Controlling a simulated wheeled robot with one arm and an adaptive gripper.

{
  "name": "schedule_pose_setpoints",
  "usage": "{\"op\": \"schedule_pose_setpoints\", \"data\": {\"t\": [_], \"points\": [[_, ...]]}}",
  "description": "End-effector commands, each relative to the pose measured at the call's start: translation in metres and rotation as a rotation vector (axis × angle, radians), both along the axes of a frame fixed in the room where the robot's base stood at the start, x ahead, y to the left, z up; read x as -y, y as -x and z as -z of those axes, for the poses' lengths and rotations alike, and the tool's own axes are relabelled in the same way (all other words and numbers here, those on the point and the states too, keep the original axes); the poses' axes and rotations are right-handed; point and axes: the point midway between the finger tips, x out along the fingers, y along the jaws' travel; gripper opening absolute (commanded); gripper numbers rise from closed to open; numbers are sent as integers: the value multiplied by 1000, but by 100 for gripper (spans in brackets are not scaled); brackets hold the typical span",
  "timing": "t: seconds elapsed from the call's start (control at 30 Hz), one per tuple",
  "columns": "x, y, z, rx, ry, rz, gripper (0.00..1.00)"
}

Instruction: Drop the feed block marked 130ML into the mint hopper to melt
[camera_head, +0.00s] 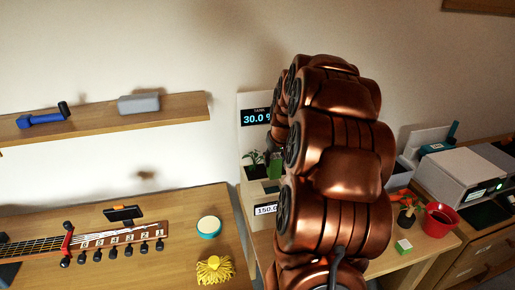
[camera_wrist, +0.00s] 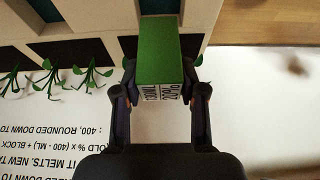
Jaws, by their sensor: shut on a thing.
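My gripper (camera_wrist: 160,92) is shut on a green block (camera_wrist: 160,52) in the wrist view, one finger on each side. The block has a white label with dark print, upside down and too small to read for sure. In the head view my arm covers most of the gripper; a green block (camera_head: 275,167) shows just left of the arm, beside a plant, and seems to be the held one. Another small green and white block (camera_head: 403,246) lies on the right table. I cannot make out a mint hopper; it may be hidden by my arm.
A tank display (camera_head: 256,117) reads about 30.0 %. A lower display (camera_head: 265,209) reads about 150.0. Seedlings (camera_wrist: 88,75) stand beside the printed white panel (camera_wrist: 60,140). A red pot (camera_head: 438,220) and a grey-white machine (camera_head: 465,176) are at right. A guitar neck (camera_head: 110,238) lies at left.

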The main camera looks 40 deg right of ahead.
Motion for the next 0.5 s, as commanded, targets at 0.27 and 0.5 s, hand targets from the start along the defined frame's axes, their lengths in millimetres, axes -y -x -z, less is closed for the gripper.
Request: {"op": "schedule_pose_setpoints", "data": {"t": [0.27,0.5], "points": [[4,3,6,0,0,9,2],[4,3,24,0,0,9,2]]}}
